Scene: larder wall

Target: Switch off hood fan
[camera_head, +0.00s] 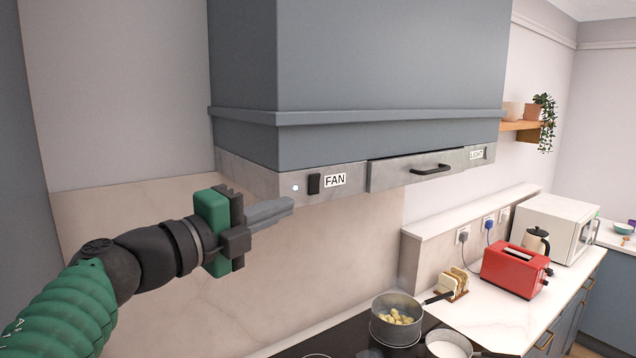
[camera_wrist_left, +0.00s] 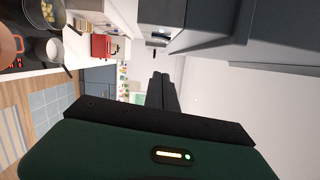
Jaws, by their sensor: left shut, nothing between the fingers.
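The hood (camera_head: 390,60) is a large blue-grey box with a grey metal band along its lower edge. On the band's left part sits a small black fan switch (camera_head: 314,184), just left of a white label reading FAN (camera_head: 335,180). A small white dot (camera_head: 295,188) shows left of the switch. My left gripper (camera_head: 290,204) is shut and empty, its fingertips just below and left of the switch, with no clear contact visible. In the left wrist view my shut fingers (camera_wrist_left: 162,90) point toward the room, and the hood (camera_wrist_left: 215,22) is above them. My right gripper is not in view.
A second label (camera_head: 476,155) is at the band's right end, past a drawer-like panel with a black handle (camera_head: 431,169). Below are the black hob with a pot of food (camera_head: 397,318) and a pan (camera_head: 448,345). A red toaster (camera_head: 515,270) stands on the right counter.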

